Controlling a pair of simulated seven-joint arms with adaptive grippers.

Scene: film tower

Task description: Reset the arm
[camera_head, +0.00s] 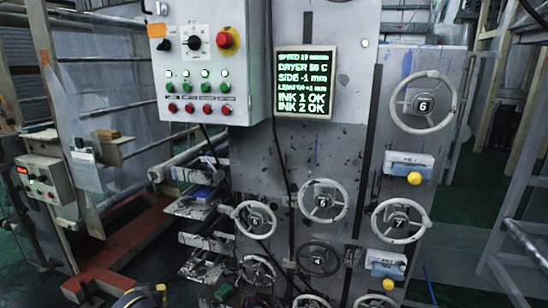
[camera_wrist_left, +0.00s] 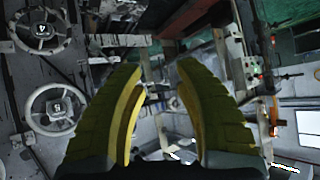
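My left gripper (camera_wrist_left: 158,66) shows in the left wrist view with its two yellow fingers spread apart and nothing between them. In the head view, a small yellow and black part of my left gripper (camera_head: 142,296) shows at the bottom edge, left of the centre; its fingertips are hard to make out there. It is apart from the machine's handwheels and panel. My right gripper and right arm are in neither view.
A grey control box (camera_head: 205,60) with buttons and a green text display (camera_head: 306,84) are on the machine front. Several handwheels, including a large one (camera_head: 423,103), and two yellow knobs stick out. A red base (camera_head: 115,255) lies on the floor at left.

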